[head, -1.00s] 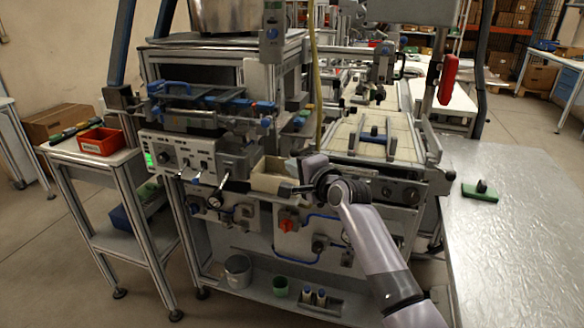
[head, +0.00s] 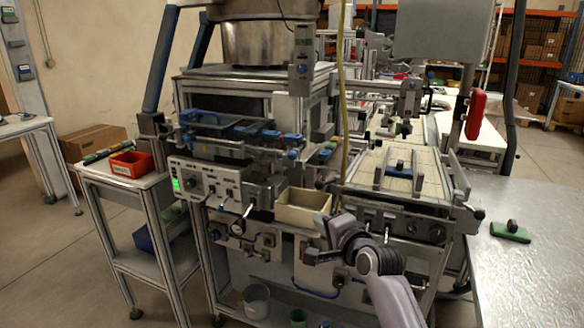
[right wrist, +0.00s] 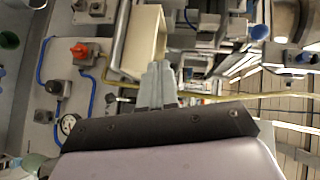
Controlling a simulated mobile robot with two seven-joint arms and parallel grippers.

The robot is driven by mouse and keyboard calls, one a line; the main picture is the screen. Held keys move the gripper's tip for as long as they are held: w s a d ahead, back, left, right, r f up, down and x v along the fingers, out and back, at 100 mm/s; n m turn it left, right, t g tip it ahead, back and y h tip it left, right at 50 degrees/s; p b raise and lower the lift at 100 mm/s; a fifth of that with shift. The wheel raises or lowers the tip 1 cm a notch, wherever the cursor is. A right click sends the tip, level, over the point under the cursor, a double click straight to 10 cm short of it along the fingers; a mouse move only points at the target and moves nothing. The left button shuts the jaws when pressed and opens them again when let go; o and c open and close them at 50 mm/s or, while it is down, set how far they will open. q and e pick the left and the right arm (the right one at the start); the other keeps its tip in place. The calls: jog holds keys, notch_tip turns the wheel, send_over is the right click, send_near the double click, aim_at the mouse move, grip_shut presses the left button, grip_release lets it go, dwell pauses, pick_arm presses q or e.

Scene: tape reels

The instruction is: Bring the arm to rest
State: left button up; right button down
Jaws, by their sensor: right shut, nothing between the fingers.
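My right gripper (head: 322,228) is in front of the machine in the head view, just below and right of a beige open bin (head: 303,206). In the right wrist view its two grey fingers (right wrist: 157,84) are together with nothing between them. The beige bin (right wrist: 143,42) shows just beyond the fingertips there; I cannot tell whether they touch it. My right arm reaches in from the bottom of the head view. My left gripper is not in view.
A control panel (head: 205,184) and a red emergency knob (right wrist: 79,49) are on the machine front near the gripper. A metal table (head: 530,260) with a green block (head: 510,232) stands at right. A side cart at left holds a red bin (head: 131,164).

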jog(key=s+d+f+n+g+h, duration=0.1)
jog(key=s+d+f+n, duration=0.2)
jog(key=s+f, duration=0.5)
jog(key=s+d+f+n+g+h, duration=0.1)
jog(key=s+d+f+n, duration=0.2)
jog(key=s+f, duration=0.5)
jog(key=s+d+f+n, duration=0.1)
jog(key=s+f+n, duration=0.2)
jog(key=s, duration=0.3)
jog(key=s+d+f+n+g, duration=0.1)
jog(key=s+f+n, duration=0.2)
jog(key=s, duration=0.4)
jog(key=s+d+f+n+h, duration=0.1)
jog(key=s+f+n, duration=0.1)
jog(key=s, duration=0.5)
jog(key=shift+d+f+n+g, duration=0.25)
jog(key=shift+f+n+g, duration=0.15)
jog(key=shift+f, duration=0.25)
